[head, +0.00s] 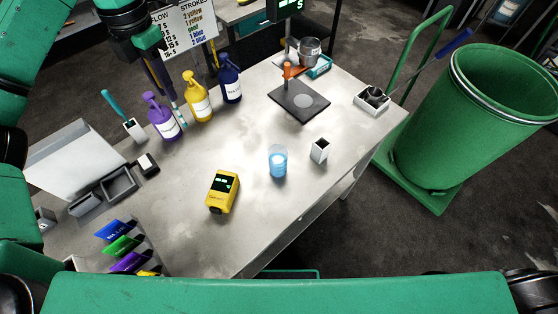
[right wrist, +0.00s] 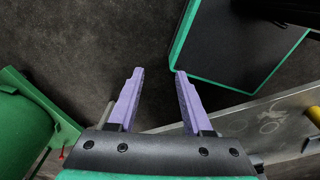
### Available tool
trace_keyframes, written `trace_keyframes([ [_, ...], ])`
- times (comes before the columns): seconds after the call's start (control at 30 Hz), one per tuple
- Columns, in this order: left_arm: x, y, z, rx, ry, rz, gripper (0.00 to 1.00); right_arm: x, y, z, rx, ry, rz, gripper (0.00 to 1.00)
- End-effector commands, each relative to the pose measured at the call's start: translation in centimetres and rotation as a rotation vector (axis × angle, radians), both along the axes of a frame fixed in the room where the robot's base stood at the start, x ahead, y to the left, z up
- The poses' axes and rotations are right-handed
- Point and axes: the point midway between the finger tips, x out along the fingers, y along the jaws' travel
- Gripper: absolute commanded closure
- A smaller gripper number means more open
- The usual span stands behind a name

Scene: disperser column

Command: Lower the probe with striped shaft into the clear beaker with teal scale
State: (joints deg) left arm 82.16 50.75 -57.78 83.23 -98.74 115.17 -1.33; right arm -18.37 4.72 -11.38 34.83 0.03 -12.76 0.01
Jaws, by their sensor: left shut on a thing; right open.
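My left gripper (head: 165,84) reaches in from the top left. It is shut on the probe, whose light striped shaft (head: 179,114) points down beside the purple pump bottle. The upper part of the probe is hard to make out against the gripper. The clear beaker (head: 278,161) holds blue liquid and stands upright near the middle of the table. The probe is well to the left of the beaker and farther back. Its teal scale is too small to read. My right gripper (right wrist: 157,73) is open and empty above the dark floor in the right wrist view.
A yellow meter (head: 223,192) and a small white holder (head: 320,150) flank the beaker. Purple (head: 161,119), yellow (head: 197,98) and dark blue (head: 230,80) pump bottles stand behind. A dark plate stand (head: 299,103) is at the back.

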Motion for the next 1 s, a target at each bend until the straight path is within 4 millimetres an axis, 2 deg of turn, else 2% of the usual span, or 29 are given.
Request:
trace_keyframes([
  [0.23, 0.0, 0.0, 0.0, 0.0, 0.0, 0.0, 1.0, 3.5, 0.3, 0.3, 0.005, -0.057, 0.001, 0.5],
  [0.33, 0.0, 0.0, 0.0, 0.0, 0.0, -0.001, 1.0, 3.5, 0.3, 0.3, 0.006, -0.057, 0.002, 0.5],
  [0.47, 0.0, -0.8, 0.5, 0.0, 0.0, -0.005, 1.0, 2.7, 0.3, 0.8, 0.007, -0.045, 0.002, 0.5],
  [0.57, -0.2, -2.5, 1.2, 0.0, 0.0, -0.007, 1.0, 1.9, 0.4, 1.7, 0.007, -0.031, 0.0, 0.5],
  [0.7, -0.4, -5.8, 2.1, 0.001, 0.001, -0.009, 1.0, 1.7, 0.6, 3.0, 0.008, -0.028, 0.001, 0.5],
  [0.93, -0.8, -11.5, 1.5, 0.0, 0.001, -0.007, 1.0, 1.9, 0.6, 3.7, 0.009, -0.031, 0.002, 0.5],
  [1.0, -0.9, -13.1, 0.6, 0.0, 0.002, -0.006, 1.0, 2.0, 0.5, 3.3, 0.008, -0.032, 0.002, 0.5],
])
